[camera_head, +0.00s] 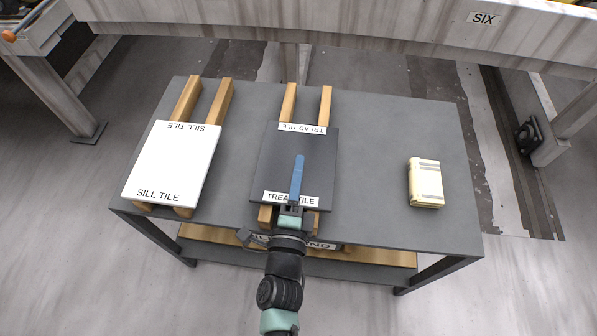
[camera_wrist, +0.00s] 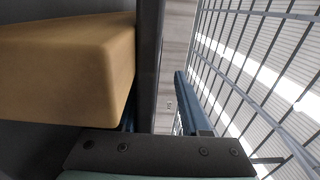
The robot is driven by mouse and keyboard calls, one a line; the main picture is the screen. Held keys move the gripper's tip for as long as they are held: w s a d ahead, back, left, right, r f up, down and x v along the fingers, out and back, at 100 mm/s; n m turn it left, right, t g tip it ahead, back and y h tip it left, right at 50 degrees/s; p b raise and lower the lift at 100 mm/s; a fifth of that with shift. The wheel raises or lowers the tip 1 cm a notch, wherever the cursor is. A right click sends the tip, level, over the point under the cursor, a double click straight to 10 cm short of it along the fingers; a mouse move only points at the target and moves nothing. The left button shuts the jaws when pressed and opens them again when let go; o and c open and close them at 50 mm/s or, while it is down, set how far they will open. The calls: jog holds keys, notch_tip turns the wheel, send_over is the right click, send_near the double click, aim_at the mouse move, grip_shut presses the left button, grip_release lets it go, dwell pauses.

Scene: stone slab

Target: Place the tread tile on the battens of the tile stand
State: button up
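The tread tile (camera_head: 270,165) is a dark grey slab with white labels at its far and near edges. It lies on a pair of wooden battens (camera_head: 289,100) in the middle of the grey table. My gripper (camera_head: 297,182) is at its near edge, with one blue finger above the tile and the other hidden below. In the wrist view the tile's edge (camera_wrist: 150,60) stands between the fingers, with a gap to the right finger (camera_wrist: 190,105). A batten (camera_wrist: 70,70) fills the upper left there. A partly hidden sign ending in "ND" (camera_head: 322,246) is at the table's front.
A white sill tile (camera_head: 172,160) lies on another batten pair (camera_head: 218,103) at the left. A cream book-like block (camera_head: 425,182) lies at the right on the grey tabletop (camera_head: 375,150). Wooden boards (camera_head: 375,256) show low under the table. The tabletop between tread tile and block is clear.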

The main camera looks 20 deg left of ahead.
jog(key=shift+s+f, duration=0.2)
jog(key=shift+f, duration=0.45)
jog(key=shift+r+p, duration=0.25)
jog(key=shift+p, duration=0.1)
jog(key=r+p+v, duration=0.1)
jog(key=p+v, duration=0.1)
jog(key=v, duration=0.9)
jog(key=shift+s+d, duration=0.2)
jog(key=shift+s, duration=0.1)
jog(key=shift+r, duration=0.15)
jog(key=o, duration=0.9)
jog(key=p+v, duration=0.1)
jog(key=v, duration=1.2)
jog(key=shift+p, duration=0.3)
